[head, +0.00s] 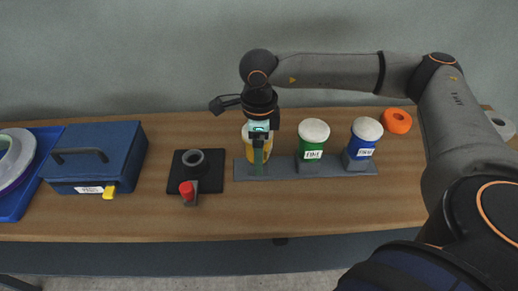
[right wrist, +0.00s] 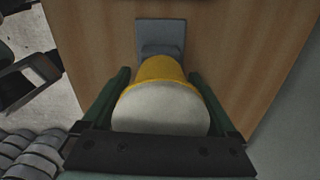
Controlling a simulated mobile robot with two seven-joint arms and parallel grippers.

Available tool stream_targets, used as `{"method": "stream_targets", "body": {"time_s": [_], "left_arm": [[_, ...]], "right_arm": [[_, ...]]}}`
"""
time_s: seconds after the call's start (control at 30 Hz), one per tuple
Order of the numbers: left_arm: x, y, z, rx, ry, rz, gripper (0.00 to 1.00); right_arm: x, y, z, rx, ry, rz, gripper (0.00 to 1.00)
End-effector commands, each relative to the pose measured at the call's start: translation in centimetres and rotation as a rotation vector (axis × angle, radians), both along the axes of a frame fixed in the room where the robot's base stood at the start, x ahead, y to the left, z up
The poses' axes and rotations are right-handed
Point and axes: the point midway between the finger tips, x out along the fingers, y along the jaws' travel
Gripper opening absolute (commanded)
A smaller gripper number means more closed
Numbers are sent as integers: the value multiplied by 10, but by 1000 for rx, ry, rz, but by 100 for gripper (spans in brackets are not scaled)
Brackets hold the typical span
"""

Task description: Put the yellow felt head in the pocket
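The yellow felt head (head: 251,150), a yellow body with a whitish rounded top, is at the left end of the grey strip (head: 325,168). It also shows in the right wrist view (right wrist: 160,70), its pale top toward the camera. My right gripper (head: 259,160) is over it, with one finger on each side of it in the right wrist view (right wrist: 160,76). Whether the fingers press on it is unclear. A black plate (head: 213,185) to the left carries a round dark ring with a hole (head: 193,158); I cannot tell whether this is the pocket. My left gripper is out of view.
Green (head: 312,143) and blue (head: 363,140) pale-topped heads stand on the strip to the right. A red knob (head: 187,189) is on the black plate. A blue box (head: 100,160), a blue tray (head: 16,207) and an orange ring (head: 396,121) are on the bench. The front wood is clear.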

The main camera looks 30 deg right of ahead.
Motion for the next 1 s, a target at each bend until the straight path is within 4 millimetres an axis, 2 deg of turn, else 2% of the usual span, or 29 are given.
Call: {"method": "stream_targets", "body": {"time_s": [0.27,0.43,0.8,1.0], "left_arm": [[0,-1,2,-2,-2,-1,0],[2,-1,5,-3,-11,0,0],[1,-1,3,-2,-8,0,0],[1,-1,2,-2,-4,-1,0]], "right_arm": [[0,0,1,0,0,0,100],[1,0,11,0,-3,0,100],[1,1,88,1,-5,2,100],[1,1,116,0,-3,1,100]]}}
